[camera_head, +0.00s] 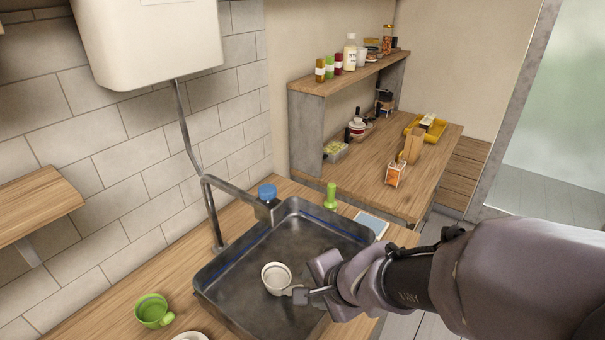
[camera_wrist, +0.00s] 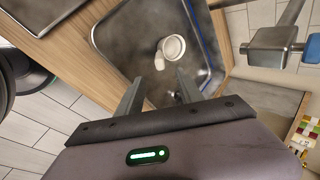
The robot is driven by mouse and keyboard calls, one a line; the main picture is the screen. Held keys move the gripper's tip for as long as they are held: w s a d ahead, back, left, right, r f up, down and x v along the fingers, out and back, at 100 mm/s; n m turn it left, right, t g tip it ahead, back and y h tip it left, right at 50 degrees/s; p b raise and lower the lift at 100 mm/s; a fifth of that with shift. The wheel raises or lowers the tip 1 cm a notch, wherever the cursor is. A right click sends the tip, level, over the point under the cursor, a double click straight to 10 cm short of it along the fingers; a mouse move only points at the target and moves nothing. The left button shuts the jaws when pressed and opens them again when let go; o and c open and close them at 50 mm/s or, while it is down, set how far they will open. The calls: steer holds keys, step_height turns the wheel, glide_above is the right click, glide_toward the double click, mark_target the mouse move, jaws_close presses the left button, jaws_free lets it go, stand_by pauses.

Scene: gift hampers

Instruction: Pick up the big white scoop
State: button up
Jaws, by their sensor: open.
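The white scoop (camera_head: 276,277) lies in the dark metal sink (camera_head: 233,262), its round bowl facing up and a short handle toward my gripper. My gripper (camera_head: 306,294) is over the sink, close to the handle end. In the wrist view the scoop (camera_wrist: 173,48) lies just beyond the two fingertips, with its handle pointing back toward them. My gripper (camera_wrist: 160,88) is open and empty there, its fingers spread apart. Whether a finger touches the handle I cannot tell.
A green cup (camera_head: 153,310) stands on the wooden counter left of the sink. A tap (camera_head: 266,209) reaches over the sink's back edge near a blue-capped item (camera_head: 267,191). A green bottle (camera_head: 330,196) stands behind. The sink walls surround the scoop.

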mark_target(290, 291)
steer(key=b+x, duration=0.6)
steer(key=x, duration=0.5)
steer(key=shift+a+f, duration=0.25)
steer(key=b+x, duration=0.3)
steer(key=x, duration=0.2)
steer(key=shift+w+a+f, duration=0.1)
steer(key=shift+w+f, duration=0.15)
steer(key=shift+r, duration=0.15)
jaws_close()
